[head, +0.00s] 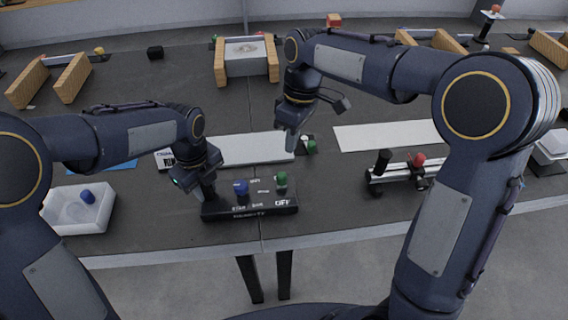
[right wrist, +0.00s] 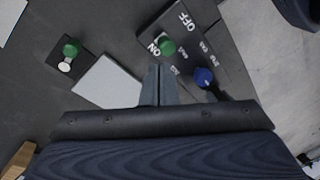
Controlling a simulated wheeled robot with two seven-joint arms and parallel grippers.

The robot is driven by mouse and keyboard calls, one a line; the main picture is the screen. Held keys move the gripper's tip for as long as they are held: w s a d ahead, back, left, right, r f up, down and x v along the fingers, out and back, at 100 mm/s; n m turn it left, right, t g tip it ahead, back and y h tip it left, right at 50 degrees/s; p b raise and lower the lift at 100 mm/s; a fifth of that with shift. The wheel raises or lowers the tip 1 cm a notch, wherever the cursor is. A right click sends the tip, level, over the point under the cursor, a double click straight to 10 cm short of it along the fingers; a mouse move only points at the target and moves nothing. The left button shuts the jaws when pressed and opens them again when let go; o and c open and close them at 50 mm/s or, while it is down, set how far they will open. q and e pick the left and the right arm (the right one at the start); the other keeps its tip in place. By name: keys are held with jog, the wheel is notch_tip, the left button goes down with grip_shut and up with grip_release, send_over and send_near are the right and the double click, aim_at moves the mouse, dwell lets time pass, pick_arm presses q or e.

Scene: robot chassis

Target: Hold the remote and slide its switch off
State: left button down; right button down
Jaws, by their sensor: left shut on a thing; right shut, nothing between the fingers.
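The remote (head: 250,211) is a dark box lying on the table in front of me, with a blue knob (head: 241,187) and a green switch knob (head: 282,178). In the right wrist view the green switch knob (right wrist: 167,46) sits by the ON label, with OFF at the opposite edge. My left gripper (head: 208,192) is shut on the remote's left end; its fingertips are partly hidden. My right gripper (head: 292,148) is shut and empty, above and beyond the remote's far edge. Its fingertips (right wrist: 157,68) appear just short of the green knob in the right wrist view.
A small green-knobbed piece (head: 311,146) stands just right of my right gripper. A white tray (head: 104,209) with a blue knob is at the left. A rail device with a red knob (head: 418,160) is at the right. Pale flat panels (head: 385,135) lie behind.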

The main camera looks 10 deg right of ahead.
aim_at(282, 192)
jog(key=w+d+f+n+y, duration=0.1)
jog(key=w+d+y, duration=0.3)
jog(key=d, duration=0.5)
jog(key=shift+w+d+y, duration=0.15)
jog(key=shift+w+y, duration=0.25)
jog(key=shift+y, duration=0.3)
jog(key=x, duration=0.9)
jog(key=shift+s+f, duration=0.15)
jog(key=s+a, duration=0.2)
jog(key=shift+s+a+f, duration=0.15)
jog(key=shift+a+f, duration=0.1)
jog(key=shift+a, duration=0.05)
jog(key=shift+s+a, duration=0.35)
jog(key=shift+s+a, duration=0.1)
jog(key=shift+s, duration=1.75)
